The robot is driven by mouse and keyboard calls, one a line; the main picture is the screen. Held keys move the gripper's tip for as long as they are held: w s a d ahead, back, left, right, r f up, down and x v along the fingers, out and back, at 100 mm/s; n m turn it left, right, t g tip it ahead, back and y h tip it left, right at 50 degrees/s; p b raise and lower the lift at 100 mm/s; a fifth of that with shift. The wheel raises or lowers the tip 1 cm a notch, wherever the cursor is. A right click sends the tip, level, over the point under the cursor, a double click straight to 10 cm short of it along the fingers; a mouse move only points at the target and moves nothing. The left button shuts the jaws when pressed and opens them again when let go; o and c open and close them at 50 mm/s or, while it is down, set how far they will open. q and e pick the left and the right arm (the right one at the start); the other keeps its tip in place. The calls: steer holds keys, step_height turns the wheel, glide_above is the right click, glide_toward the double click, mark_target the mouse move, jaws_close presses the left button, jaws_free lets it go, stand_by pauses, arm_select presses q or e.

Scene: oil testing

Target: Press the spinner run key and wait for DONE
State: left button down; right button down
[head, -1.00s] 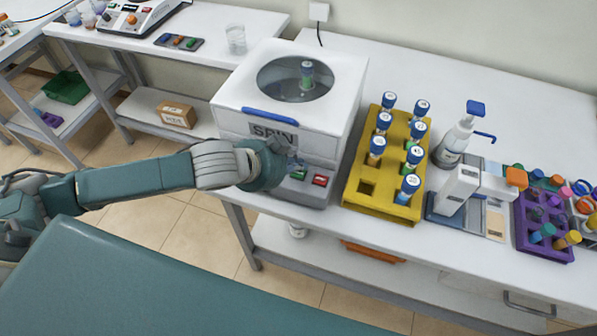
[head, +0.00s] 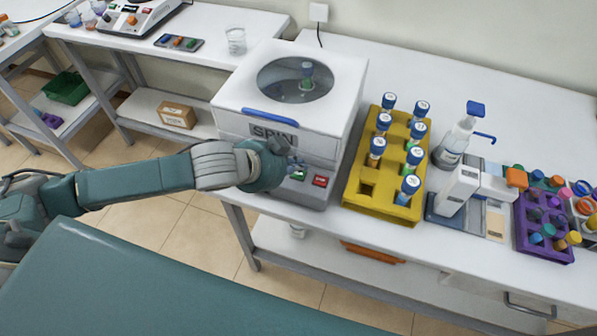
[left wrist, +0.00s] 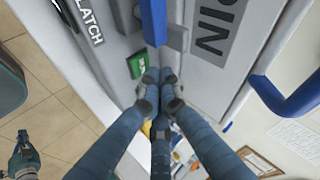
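The white spinner (head: 345,108) stands on the bench with its lid down. A capped tube (head: 307,75) shows through the round lid window. On its front are a green key (head: 300,175) and a red key (head: 320,181). My left gripper (head: 297,164) is at the spinner's front, just above the green key. In the left wrist view the fingertips (left wrist: 158,80) are together, beside the green key (left wrist: 136,66); contact cannot be told. The display is hidden or unreadable. A small teal part, apparently my right gripper (left wrist: 23,145), shows at lower left.
A yellow rack (head: 352,200) with several blue-capped tubes stands right of the spinner. Further right are a dispenser bottle (head: 456,140), a white and blue device (head: 458,190) and a purple rack (head: 545,245). A glass beaker (head: 236,40) stands on the side bench.

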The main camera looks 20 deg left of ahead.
arm_select(q)
steer(key=shift+f, duration=0.1)
steer(key=shift+f, duration=0.35)
